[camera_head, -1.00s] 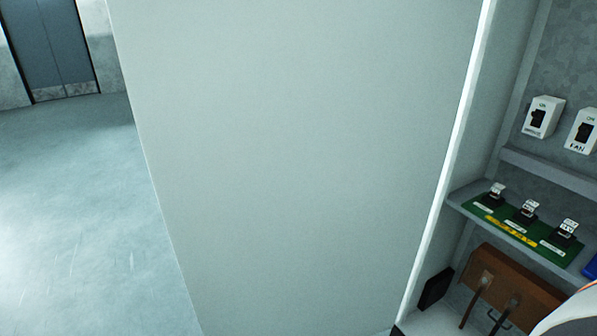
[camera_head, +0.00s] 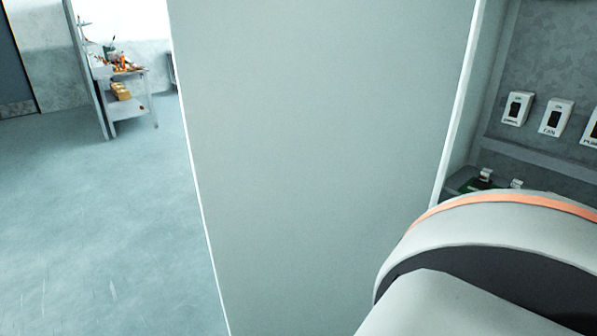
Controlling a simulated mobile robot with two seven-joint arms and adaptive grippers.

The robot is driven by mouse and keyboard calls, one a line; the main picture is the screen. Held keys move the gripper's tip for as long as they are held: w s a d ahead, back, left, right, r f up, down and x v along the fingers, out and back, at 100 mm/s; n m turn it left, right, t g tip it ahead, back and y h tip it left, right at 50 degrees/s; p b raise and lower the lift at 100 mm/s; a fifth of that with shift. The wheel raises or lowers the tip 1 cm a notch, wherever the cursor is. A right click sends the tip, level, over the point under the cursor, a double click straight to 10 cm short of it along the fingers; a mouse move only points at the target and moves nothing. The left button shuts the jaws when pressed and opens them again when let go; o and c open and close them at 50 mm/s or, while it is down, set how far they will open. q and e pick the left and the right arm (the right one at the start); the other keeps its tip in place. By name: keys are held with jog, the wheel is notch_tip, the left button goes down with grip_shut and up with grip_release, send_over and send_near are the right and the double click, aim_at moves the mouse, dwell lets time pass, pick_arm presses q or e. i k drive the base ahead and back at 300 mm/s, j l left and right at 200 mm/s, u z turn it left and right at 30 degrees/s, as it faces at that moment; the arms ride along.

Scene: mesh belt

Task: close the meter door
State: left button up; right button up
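The meter door (camera_head: 320,150) is a large, plain pale grey panel that fills the middle of the head view. It stands open, swung out to the left of the cabinet (camera_head: 520,150). Its right edge runs along the cabinet's left side. My arm, white with an orange band, covers the lower right and hides the cabinet's lower shelves. I cannot tell from this view whether the arm touches the door. Neither gripper shows.
Inside the cabinet, several white switch boxes, one a fan switch (camera_head: 556,117), hang above a ledge. A shelf unit (camera_head: 125,95) with bottles and small items stands far back at the left. The floor (camera_head: 90,220) left of the door is clear.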

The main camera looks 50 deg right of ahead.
aim_at(316, 131)
jog(key=i+j+u, duration=0.2)
jog(key=i+j, duration=0.2)
jog(key=i+j+u, duration=0.15)
jog(key=i+j, duration=0.15)
jog(key=i, duration=0.2)
jog(key=i+z, duration=0.45)
jog(key=i, duration=0.15)
jog(key=i+j+z, duration=0.25)
jog(key=i+z, duration=0.45)
jog(key=z, duration=0.2)
jog(key=i+j+z, duration=0.15)
jog(key=z, duration=0.3)
jog(key=i+j+z, duration=0.2)
jog(key=z, duration=0.25)
jog(key=i+j+z, duration=0.1)
jog(key=z, duration=0.35)
jog(key=i+j+z, duration=0.15)
jog(key=z, duration=0.35)
jog(key=i+j+z, duration=0.15)
jog(key=z, duration=0.3)
jog(key=i+j+z, duration=0.15)
jog(key=z, duration=0.2)
jog(key=i+j+z, duration=0.1)
jog(key=j+z, duration=0.25)
jog(key=i+j+z, duration=0.1)
jog(key=z, duration=0.25)
jog(key=j, duration=0.1)
